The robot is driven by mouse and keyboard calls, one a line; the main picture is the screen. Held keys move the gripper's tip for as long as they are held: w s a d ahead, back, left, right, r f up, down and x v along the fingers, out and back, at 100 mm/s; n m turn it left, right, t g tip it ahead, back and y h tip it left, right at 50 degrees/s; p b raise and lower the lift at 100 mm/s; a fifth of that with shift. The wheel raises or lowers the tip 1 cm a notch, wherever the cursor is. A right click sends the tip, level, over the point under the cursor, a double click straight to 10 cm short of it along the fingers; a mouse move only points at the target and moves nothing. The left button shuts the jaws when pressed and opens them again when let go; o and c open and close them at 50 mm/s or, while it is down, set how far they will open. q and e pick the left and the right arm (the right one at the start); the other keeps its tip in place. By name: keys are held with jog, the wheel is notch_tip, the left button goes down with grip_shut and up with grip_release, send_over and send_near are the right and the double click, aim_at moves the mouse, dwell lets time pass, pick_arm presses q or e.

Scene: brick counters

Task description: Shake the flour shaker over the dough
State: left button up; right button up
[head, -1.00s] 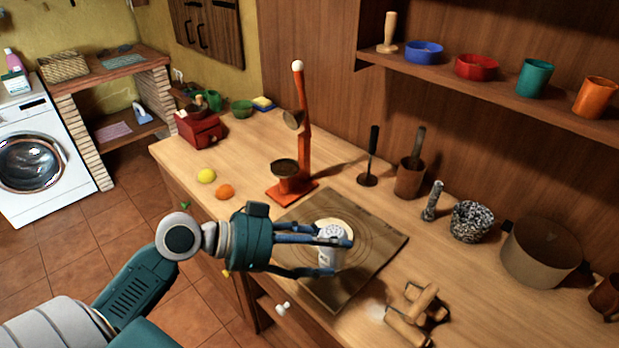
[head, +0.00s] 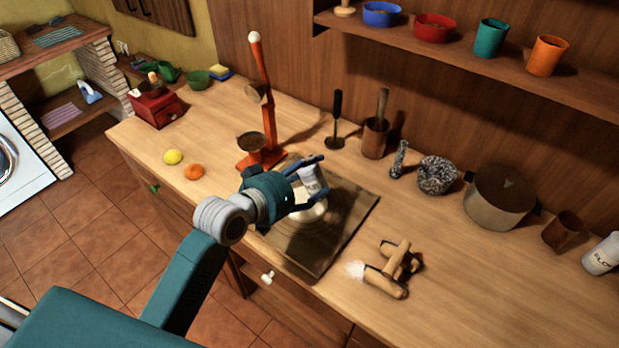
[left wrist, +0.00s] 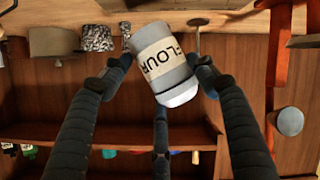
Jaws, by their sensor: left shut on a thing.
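The flour shaker (head: 312,180) is a pale grey can. In the left wrist view the shaker (left wrist: 160,62) shows a cream label reading FLOUR and is clearly tilted. My left gripper (head: 313,186) is shut on it; its dark fingers (left wrist: 160,80) press on the can's sides. The gripper holds the shaker above the pale round dough (head: 310,213), which is partly hidden by the gripper. The dough lies on a dark wooden board (head: 348,212). I cannot make out falling flour. My right gripper is not in view.
A red press (head: 268,122) stands close behind the gripper. Wooden rolling pins (head: 388,282) lie right of the board beside a small white patch. A pot (head: 498,198), mortar (head: 375,140) and white container (head: 603,255) line the back. The counter's front right is clear.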

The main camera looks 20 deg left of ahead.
aim_at(309, 191)
pick_arm(q)
jog(key=f+n+h+b, duration=0.1)
jog(key=n+b, duration=0.1)
jog(key=b, duration=0.1)
jog(key=d+f+n+h+b, duration=0.1)
jog(key=b, duration=0.2)
jog(key=shift+s+f+n+h, duration=0.1)
jog(key=shift+f+n+h, duration=0.2)
jog(key=shift+n, duration=0.1)
jog(key=shift+f+n+h, duration=0.1)
jog(key=shift+n+h, duration=0.2)
jog(key=shift+n, duration=0.2)
jog(key=shift+a+f+n+h+b, duration=0.1)
jog(key=shift+f+n+h+b, duration=0.4)
jog(key=shift+n+h+b, duration=0.45)
jog(key=shift+f+n+b, duration=0.2)
jog(key=shift+n+b, duration=0.1)
jog(key=shift+n, duration=0.35)
jog(key=shift+n+t+h+b, duration=0.3)
jog(key=shift+n+h+b, duration=0.15)
jog(key=shift+n, duration=0.35)
